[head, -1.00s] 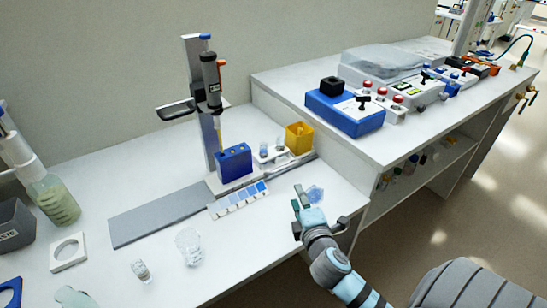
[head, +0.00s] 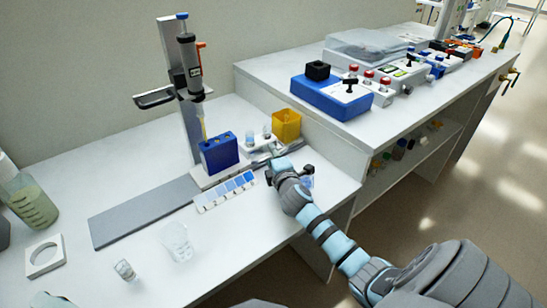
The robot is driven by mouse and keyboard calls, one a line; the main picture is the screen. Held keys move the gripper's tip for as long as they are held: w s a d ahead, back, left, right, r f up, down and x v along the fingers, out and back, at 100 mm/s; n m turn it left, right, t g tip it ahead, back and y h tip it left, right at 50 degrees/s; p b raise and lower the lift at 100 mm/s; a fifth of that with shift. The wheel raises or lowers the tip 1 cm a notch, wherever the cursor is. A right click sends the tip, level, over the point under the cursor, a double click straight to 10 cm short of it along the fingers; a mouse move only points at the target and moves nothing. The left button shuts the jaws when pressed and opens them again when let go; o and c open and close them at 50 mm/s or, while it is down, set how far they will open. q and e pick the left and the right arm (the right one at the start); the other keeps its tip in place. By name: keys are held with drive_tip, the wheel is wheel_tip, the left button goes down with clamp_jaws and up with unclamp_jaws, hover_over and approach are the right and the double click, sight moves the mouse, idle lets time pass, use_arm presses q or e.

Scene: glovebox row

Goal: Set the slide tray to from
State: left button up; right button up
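A long flat grey rail (head: 140,212) lies on the white bench and runs under a pipette stand (head: 176,90). A blue block (head: 219,154) with holes in its top stands at the foot of the stand on a pale base. I cannot tell which part is the slide tray. A strip with white-to-blue squares (head: 226,190) lies in front of the block. My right gripper (head: 270,165) reaches the rail's right end, beside the blue block. Its own wrist hides most of its fingers, so its opening and any contact do not show. My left gripper is out of view.
A yellow bin (head: 286,126) and a small white vial rack (head: 259,147) stand just behind my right gripper. A raised bench (head: 250,85) borders on the right. A beaker (head: 177,242), a small vial (head: 124,269) and a white ring holder (head: 44,256) stand front left.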

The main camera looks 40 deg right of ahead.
sight(261, 162)
drive_tip(key=shift+c, duration=0.4)
clamp_jaws()
drive_tip(key=shift+a, duration=0.1)
drive_tip(key=a+p, duration=0.1)
drive_tip(key=a, duration=0.3)
drive_tip(key=shift+a, duration=0.3)
drive_tip(key=shift+d, duration=0.1)
drive_tip(key=shift+o, duration=0.4)
unclamp_jaws()
